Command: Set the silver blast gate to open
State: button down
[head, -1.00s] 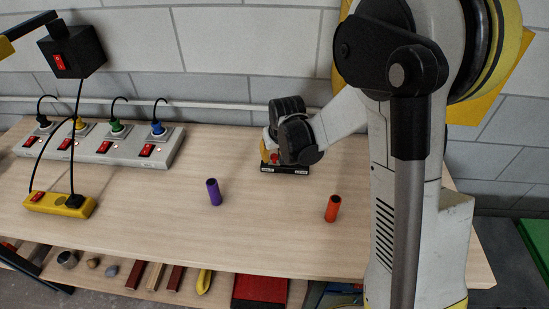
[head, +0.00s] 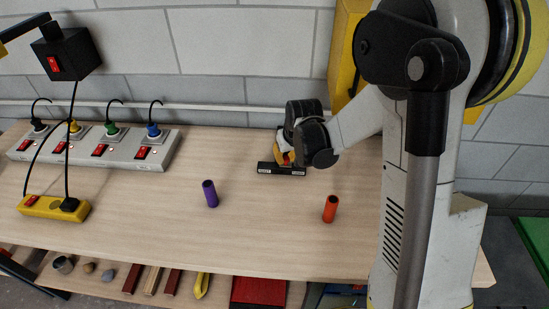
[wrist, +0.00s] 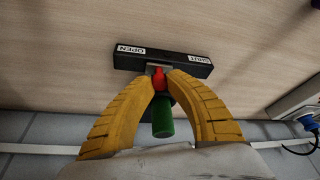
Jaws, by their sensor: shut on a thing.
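The blast gate is a black bar (head: 268,169) on the bench near the wall. In the wrist view the bar (wrist: 180,62) has an OPEN label at its left end and a SHUT label toward its right end. A small silver piece (wrist: 154,68) with a red handle (wrist: 158,80) sits around the middle of the bar, between the labels. My gripper (wrist: 160,83) is shut on the red handle, its yellow fingers on either side. In the head view my gripper (head: 287,159) covers most of the handle.
A green cylinder (wrist: 162,118) stands just beyond the handle, between my fingers in the wrist view. A purple cylinder (head: 210,193) and an orange one (head: 330,208) stand nearer the front. A power strip (head: 118,152) is at left. The bench between is clear.

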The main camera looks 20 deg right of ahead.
jog(key=shift+s+d, duration=0.15)
jog(key=shift+d, duration=0.15)
jog(key=c, duration=1.5)
grip_release()
jog(key=shift+d, duration=0.1)
jog(key=v, duration=1.2)
